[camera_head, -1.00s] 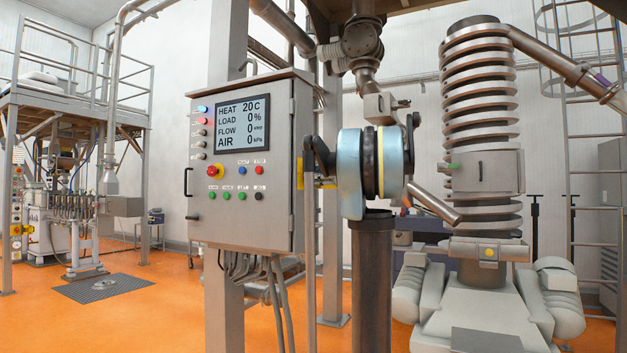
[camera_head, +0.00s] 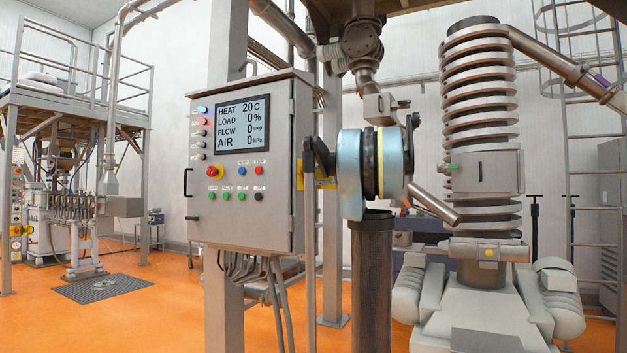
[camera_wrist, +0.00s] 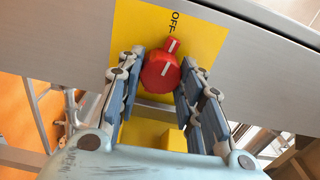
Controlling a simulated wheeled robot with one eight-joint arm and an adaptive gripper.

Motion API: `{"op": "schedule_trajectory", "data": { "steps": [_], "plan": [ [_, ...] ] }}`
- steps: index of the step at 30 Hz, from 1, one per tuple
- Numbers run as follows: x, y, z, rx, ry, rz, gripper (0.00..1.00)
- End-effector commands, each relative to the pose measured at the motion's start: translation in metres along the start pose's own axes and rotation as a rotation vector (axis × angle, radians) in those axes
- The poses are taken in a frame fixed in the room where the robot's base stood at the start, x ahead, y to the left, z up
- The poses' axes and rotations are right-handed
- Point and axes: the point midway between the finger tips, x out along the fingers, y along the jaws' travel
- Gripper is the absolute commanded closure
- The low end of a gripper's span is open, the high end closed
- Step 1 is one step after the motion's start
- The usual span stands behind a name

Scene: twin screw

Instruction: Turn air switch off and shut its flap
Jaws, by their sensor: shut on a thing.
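The red air switch knob (camera_wrist: 161,73) sits on a yellow plate (camera_wrist: 212,40) marked OFF in the wrist view. Its white line points towards the OFF mark. My gripper (camera_wrist: 163,60) has one finger on each side of the knob and is shut on it. A yellow piece (camera_wrist: 172,138), which looks like the open flap, stands out below the knob between the fingers. In the head view my gripper (camera_head: 311,163) is at the right side of the control cabinet (camera_head: 245,225), and a yellow part (camera_head: 325,184) shows beside it. The knob is hidden there.
The cabinet screen (camera_head: 243,124) reads AIR 0 kPa. A grey ribbed column machine (camera_head: 480,150) stands to the right.

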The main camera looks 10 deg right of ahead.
Motion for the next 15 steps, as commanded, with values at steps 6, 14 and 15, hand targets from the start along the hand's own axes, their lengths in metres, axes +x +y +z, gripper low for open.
{"op": "schedule_trajectory", "data": {
  "steps": [6, 14, 15],
  "plan": [
    [-0.0004, 0.0024, 0.0005, -0.109, -0.001, 0.005, 0.9],
    [-0.0004, 0.0029, 0.0007, -0.169, -0.002, 0.006, 0.9],
    [-0.0004, 0.003, 0.0008, -0.173, -0.002, 0.006, 0.9]
  ]
}}
